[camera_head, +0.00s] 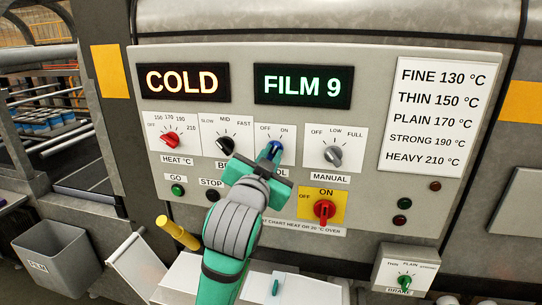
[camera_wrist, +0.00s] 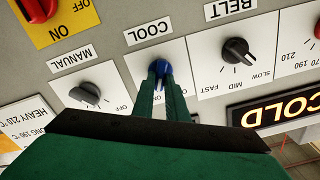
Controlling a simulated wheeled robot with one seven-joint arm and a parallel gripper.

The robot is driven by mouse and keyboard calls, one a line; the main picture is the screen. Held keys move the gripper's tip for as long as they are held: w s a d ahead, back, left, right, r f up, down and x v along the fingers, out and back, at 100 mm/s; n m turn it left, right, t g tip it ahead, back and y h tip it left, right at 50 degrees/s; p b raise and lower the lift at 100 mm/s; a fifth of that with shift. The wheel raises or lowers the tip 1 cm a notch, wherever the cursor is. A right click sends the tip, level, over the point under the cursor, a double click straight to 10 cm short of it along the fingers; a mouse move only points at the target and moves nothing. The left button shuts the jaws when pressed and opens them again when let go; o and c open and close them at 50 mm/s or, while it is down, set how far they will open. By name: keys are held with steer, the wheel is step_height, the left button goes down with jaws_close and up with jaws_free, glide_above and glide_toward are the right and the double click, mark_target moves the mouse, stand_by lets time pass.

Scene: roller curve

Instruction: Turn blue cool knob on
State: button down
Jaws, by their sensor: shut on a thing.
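The blue COOL knob (camera_head: 274,149) sits on a white plate marked OFF on the left and ON on the right, on the grey control panel. My gripper (camera_head: 268,158) reaches it from below and is shut on it. In the upside-down wrist view, the blue knob (camera_wrist: 160,68) lies between the tips of my two green fingers (camera_wrist: 161,80). The fingers hide part of the knob and its plate. The knob's pointer seems to lean towards ON, but its exact angle is hard to tell.
The black BELT knob (camera_head: 225,146) is close on the left and the grey MANUAL knob (camera_head: 332,155) on the right. The red power switch (camera_head: 324,210) is below right. Signs read COLD (camera_head: 181,81) and FILM 9 (camera_head: 303,87). A yellow handle (camera_head: 178,232) sticks out lower left.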

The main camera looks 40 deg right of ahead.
stand_by(0.4)
steer(key=c, duration=1.8)
jaws_free()
steer(key=shift+o, duration=0.2)
steer(key=v, duration=1.1)
steer(key=shift+d, duration=0.1)
